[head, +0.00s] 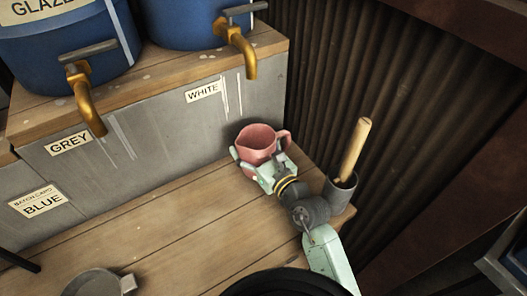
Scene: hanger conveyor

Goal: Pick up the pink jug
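The pink jug (258,141) stands upright at the back of the wooden bench, close to the grey panel. Its handle points right. My gripper (252,164) is at the jug's near side, with a pale green finger showing at the jug's left edge and gripper parts in front of its lower body. The right finger is hard to make out near the handle. The fingers look spread around the jug, but whether they press on it cannot be seen. The jug's base is hidden behind my gripper.
A grey cup (341,190) holding a wooden-handled tool (355,149) stands just right of my wrist. Brass taps (238,48) on blue barrels overhang the bench at the back. A grey lidded pan (93,283) lies front left. The bench's middle (190,220) is clear.

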